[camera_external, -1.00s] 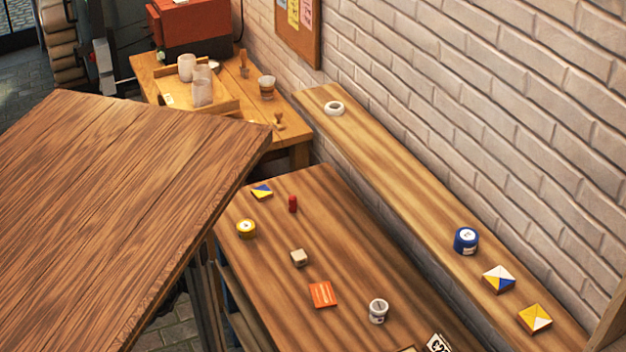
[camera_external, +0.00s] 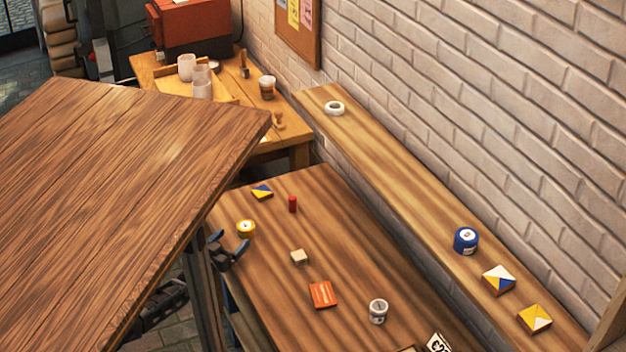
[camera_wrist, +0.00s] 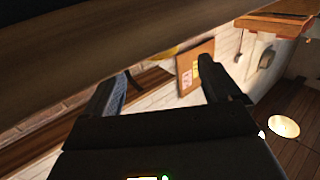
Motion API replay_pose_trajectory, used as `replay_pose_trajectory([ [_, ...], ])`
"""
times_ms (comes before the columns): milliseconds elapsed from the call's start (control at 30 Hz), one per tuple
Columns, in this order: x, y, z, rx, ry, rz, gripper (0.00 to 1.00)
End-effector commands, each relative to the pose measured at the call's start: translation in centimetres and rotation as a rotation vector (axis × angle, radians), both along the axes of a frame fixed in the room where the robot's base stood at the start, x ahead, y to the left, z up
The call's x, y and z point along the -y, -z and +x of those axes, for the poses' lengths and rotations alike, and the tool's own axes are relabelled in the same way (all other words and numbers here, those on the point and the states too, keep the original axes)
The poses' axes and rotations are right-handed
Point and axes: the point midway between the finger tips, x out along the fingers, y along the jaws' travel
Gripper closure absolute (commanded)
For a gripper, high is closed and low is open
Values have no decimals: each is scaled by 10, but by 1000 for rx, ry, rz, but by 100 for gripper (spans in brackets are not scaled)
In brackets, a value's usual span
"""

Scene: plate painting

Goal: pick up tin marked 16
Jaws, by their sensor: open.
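Three tins show in the external view, with labels too small to read, so I cannot tell which is marked 16. A yellow tin (camera_external: 246,228) stands near the left edge of the low wooden table. A grey-white tin (camera_external: 378,311) stands further right on it. A blue tin (camera_external: 466,240) stands on the shelf along the wall. My gripper (camera_external: 231,243) is open and empty at the table's left edge, just in front of the yellow tin. In the wrist view, a yellow patch (camera_wrist: 167,53) shows beyond my open fingers, mostly hidden by a dark edge.
A large brown board (camera_external: 130,180) hides most of my arm. The low table (camera_external: 330,225) also bears a red cylinder (camera_external: 292,204), a beige block (camera_external: 299,257), an orange square (camera_external: 322,295) and a blue-yellow tile (camera_external: 262,191). Its middle has free room. A brick wall stands behind the shelf (camera_external: 400,160).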

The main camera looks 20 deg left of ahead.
Motion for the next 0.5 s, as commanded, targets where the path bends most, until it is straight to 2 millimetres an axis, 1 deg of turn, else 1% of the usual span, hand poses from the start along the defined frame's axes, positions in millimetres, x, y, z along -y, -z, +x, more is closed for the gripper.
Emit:
replay_pose_trajectory([
  [100, 3, -1, 13, 0, 0, 0, 9],
  [267, 6, -4, 28, 1, -1, 0, 9],
  [400, 10, -6, 48, 0, 0, 0, 9],
  [500, 12, -4, 59, 1, 0, 0, 9],
])
